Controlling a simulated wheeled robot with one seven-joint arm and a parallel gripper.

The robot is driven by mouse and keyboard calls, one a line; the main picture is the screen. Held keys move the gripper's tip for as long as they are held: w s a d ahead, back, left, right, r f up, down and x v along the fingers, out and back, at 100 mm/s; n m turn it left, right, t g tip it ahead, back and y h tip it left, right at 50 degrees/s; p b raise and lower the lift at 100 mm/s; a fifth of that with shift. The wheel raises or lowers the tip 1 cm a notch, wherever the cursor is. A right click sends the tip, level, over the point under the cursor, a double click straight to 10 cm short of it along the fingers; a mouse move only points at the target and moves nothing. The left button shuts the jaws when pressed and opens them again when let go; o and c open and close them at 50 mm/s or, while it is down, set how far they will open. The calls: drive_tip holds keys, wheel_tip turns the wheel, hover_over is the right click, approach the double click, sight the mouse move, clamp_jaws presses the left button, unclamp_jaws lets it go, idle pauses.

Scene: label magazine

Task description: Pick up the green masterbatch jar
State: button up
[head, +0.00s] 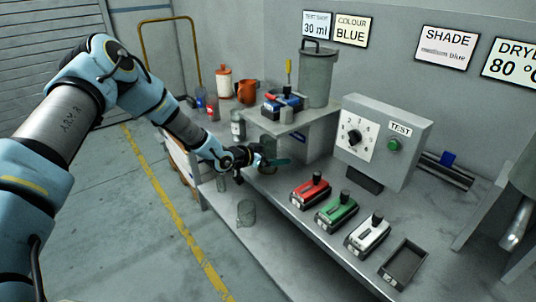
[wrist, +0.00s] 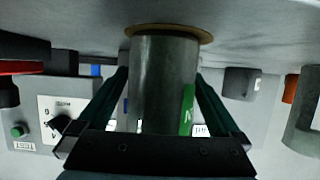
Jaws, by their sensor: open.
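A grey cylindrical jar (wrist: 165,75) with a green label strip (wrist: 187,108) stands on a thin brown disc (wrist: 150,29) in the wrist view, which looks upside down. My gripper (wrist: 161,76) is open, with one dark green finger on each side of the jar. I cannot tell whether either finger touches it. In the head view my gripper (head: 266,163) is low at the bench's near side, beside the raised shelf. The jar (head: 268,147) shows there only partly, behind the fingers.
The raised shelf (head: 290,122) carries a tall grey canister (head: 317,75) and tools. A clear jar (head: 238,126) stands left of my gripper. Red (head: 310,189), green (head: 337,211) and white (head: 368,234) units and a test box (head: 381,140) are to the right.

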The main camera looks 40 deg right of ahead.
drive_tip(key=c, duration=1.5)
clamp_jaws()
drive_tip(key=shift+r, duration=0.15)
